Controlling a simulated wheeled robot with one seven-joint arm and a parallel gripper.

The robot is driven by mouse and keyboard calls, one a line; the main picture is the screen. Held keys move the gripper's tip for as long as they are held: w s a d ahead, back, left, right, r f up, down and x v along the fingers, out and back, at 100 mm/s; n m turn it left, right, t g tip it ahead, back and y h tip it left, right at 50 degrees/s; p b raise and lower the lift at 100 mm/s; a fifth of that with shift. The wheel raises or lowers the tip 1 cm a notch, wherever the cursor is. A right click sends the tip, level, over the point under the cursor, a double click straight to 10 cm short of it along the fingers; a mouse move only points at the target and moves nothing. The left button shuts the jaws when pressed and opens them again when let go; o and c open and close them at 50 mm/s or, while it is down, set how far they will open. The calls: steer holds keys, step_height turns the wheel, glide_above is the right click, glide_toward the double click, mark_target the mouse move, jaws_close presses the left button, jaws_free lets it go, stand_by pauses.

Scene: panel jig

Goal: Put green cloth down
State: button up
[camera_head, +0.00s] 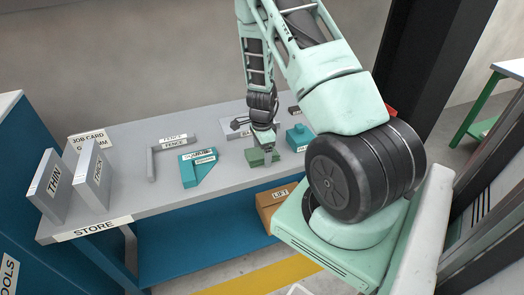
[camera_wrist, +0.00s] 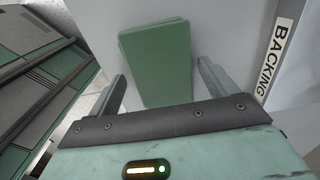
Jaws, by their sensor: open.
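The green cloth (camera_head: 262,157) lies as a folded block on the grey store bench (camera_head: 130,204), towards its right part. In the wrist view the green cloth (camera_wrist: 156,62) lies flat on the pale surface, between and beyond my fingers. My gripper (camera_head: 266,150) is right over the cloth, pointing down. In the wrist view the two fingers of my gripper (camera_wrist: 160,80) are spread wide apart, with the cloth's near end between them. I cannot tell whether a finger touches the cloth.
Teal jig pieces (camera_head: 198,167) and a grey fence (camera_head: 170,147) lie left of the cloth. Grey panels (camera_head: 58,187) stand at the bench's left end. Another teal block (camera_head: 299,137) stands close on the right. A "BACKING" label (camera_wrist: 276,57) is beside the right finger. An orange "LIFT" box (camera_head: 272,207) is below the front edge.

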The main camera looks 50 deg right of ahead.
mark_target(262, 152)
step_height(262, 152, up, 12)
steer(key=w+a+r+n+y, duration=0.1)
steer(key=a+r+n, duration=0.35)
steer(key=a, duration=0.75)
steer(key=a+r+n+y, duration=0.1)
steer(key=a+r+n, duration=0.1)
steer(key=a+n, duration=0.8)
steer(key=s+a+r+n, duration=0.3)
steer(key=s+a+n, duration=0.6)
steer(key=s+a+r+n+h, duration=0.1)
steer(key=s+a+r+n, duration=0.3)
steer(key=s+a+n, duration=0.4)
steer(key=shift+s+a+r+n, duration=0.15)
steer(key=shift+s+a+n, duration=0.2)
steer(key=shift+s+a, duration=0.35)
steer(key=shift+o, duration=0.4)
steer(key=shift+w+a, duration=0.15)
